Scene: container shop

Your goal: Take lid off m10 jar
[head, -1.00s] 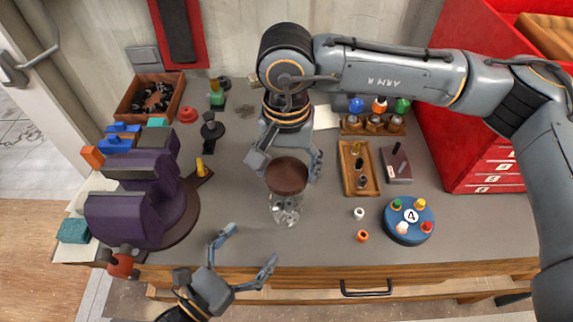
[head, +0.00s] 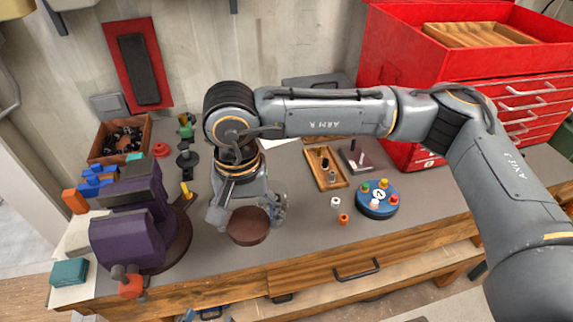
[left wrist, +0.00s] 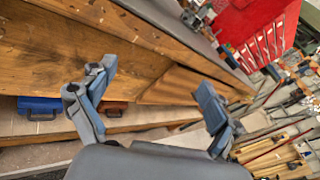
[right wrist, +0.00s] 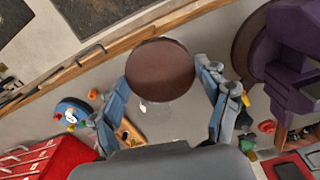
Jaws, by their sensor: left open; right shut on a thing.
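The round brown lid (head: 248,225) is between the fingers of my right gripper (head: 247,208) above the bench, near its front edge. The right wrist view also shows the lid (right wrist: 160,70), with the right gripper (right wrist: 167,85) shut on it from both sides. My left gripper (left wrist: 155,95) is open and empty, by the bench's wooden front in the left wrist view.
A purple vise (head: 130,230) stands on the left of the bench. A blue round stand (head: 377,199) with coloured pegs, a wooden tray (head: 325,168) and small white and orange caps lie to the right. A red tool cabinet (head: 400,60) stands behind.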

